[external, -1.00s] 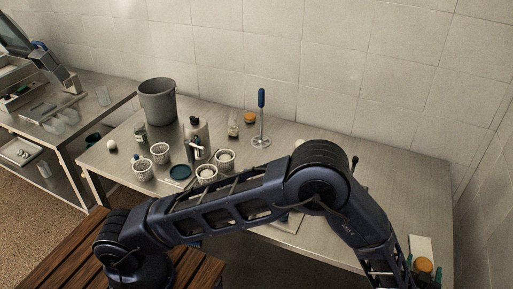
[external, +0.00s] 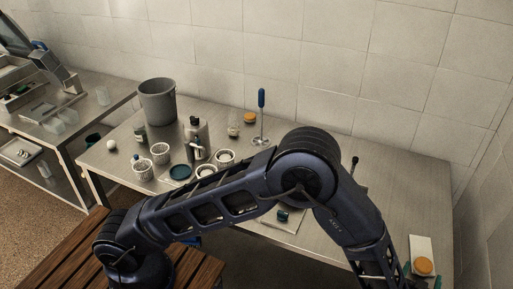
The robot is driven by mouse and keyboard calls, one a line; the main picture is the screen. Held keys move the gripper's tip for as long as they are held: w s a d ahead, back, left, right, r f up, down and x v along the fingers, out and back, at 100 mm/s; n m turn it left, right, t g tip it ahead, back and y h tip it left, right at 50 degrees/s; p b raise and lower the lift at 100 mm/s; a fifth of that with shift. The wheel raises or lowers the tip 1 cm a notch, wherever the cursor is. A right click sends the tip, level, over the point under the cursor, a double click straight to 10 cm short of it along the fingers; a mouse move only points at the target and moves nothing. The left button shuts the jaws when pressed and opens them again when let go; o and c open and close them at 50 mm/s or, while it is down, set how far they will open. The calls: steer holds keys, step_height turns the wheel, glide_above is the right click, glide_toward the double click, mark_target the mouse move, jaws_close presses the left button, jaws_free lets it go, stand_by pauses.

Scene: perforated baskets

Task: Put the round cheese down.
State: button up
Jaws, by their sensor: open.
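A round orange cheese (external: 424,266) is at the table's right front corner, at the near end of a white board (external: 421,245). It appears to rest on the board, though its underside is hidden. My gripper (external: 422,276) is at the bottom right, partly cut off by the frame edge. Its teal fingertips show apart, one to the left of the cheese and one to its lower right. The gripper is open. I cannot tell whether either finger touches the cheese.
A steel table (external: 400,180) has clear room at its right. A blue-handled masher (external: 262,115), another round orange item (external: 249,118), a grey bucket (external: 157,101), a bottle (external: 196,135) and several small perforated baskets (external: 160,153) stand left and back. My arm hides the middle front.

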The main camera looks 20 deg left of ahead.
steer(key=w+a+r+g+h, duration=0.15)
steer(key=w+a+r, duration=0.25)
steer(key=w+r, duration=0.5)
steer(key=w+a+r+g+h, duration=0.15)
steer(key=w+a+r, duration=0.25)
steer(key=w+r, duration=0.4)
steer(key=w+a+r+m+g+h, duration=0.1)
steer(key=w+a+r, duration=0.2)
steer(key=a+r, duration=0.6)
steer(key=w+a+r+m+g, duration=0.1)
steer(key=w+a+r, duration=0.25)
steer(key=a, duration=0.85)
steer(key=s+a+r+g+y, duration=0.15)
steer(key=s+a, duration=0.25)
steer(key=a, duration=0.9)
steer(key=s+a+r+g+y, duration=0.15)
steer(key=s+a, duration=0.25)
steer(key=a, duration=0.8)
steer(key=s+a+f+n+g+y, duration=0.1)
steer(key=s+a+f+n+y, duration=0.1)
steer(key=s+a, duration=0.8)
steer(key=s+a+f+n+g+y, duration=0.1)
steer(key=s+a+g+y, duration=0.1)
steer(key=s+a, duration=0.8)
steer(key=shift+s+a+f+n, duration=0.2)
steer(key=shift+a+f+n, duration=0.2)
steer(key=shift+a, duration=0.8)
